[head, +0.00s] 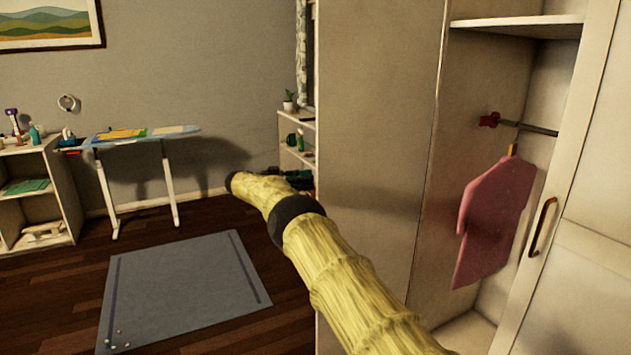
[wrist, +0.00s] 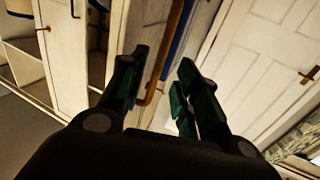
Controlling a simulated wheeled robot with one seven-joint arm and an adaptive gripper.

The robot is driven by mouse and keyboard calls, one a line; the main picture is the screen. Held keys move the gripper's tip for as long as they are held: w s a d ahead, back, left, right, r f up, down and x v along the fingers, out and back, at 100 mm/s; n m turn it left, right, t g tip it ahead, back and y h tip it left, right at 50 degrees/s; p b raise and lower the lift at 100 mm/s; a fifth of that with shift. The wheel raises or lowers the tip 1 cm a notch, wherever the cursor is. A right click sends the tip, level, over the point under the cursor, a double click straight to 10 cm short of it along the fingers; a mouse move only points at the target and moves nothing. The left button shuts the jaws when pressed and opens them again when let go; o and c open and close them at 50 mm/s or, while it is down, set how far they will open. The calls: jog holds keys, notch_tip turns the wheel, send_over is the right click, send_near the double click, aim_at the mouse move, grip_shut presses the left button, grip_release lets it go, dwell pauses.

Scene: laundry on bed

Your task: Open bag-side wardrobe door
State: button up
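A pale wardrobe fills the right of the head view. Its door with a brass handle (head: 543,227) stands at the right, beside an open compartment. A large pale panel (head: 375,130) stands left of the compartment. My arm passes in front of the panel, and my gripper (head: 290,178) is partly hidden past its left edge. In the wrist view my gripper (wrist: 164,62) is open, with its dark green fingers apart. A long brass handle (wrist: 173,45) shows between them, its lower bend near the left finger. I cannot tell whether they touch. I cannot make out a bag.
A pink garment (head: 495,220) hangs from the rail in the compartment, under a shelf (head: 515,25). Open floor and a grey rug (head: 185,290) lie to the left. An ironing board (head: 140,137) and a low shelf unit (head: 65,190) stand by the far wall.

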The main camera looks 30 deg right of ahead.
jog(key=shift+v, duration=0.85)
jog(key=shift+a, duration=0.1)
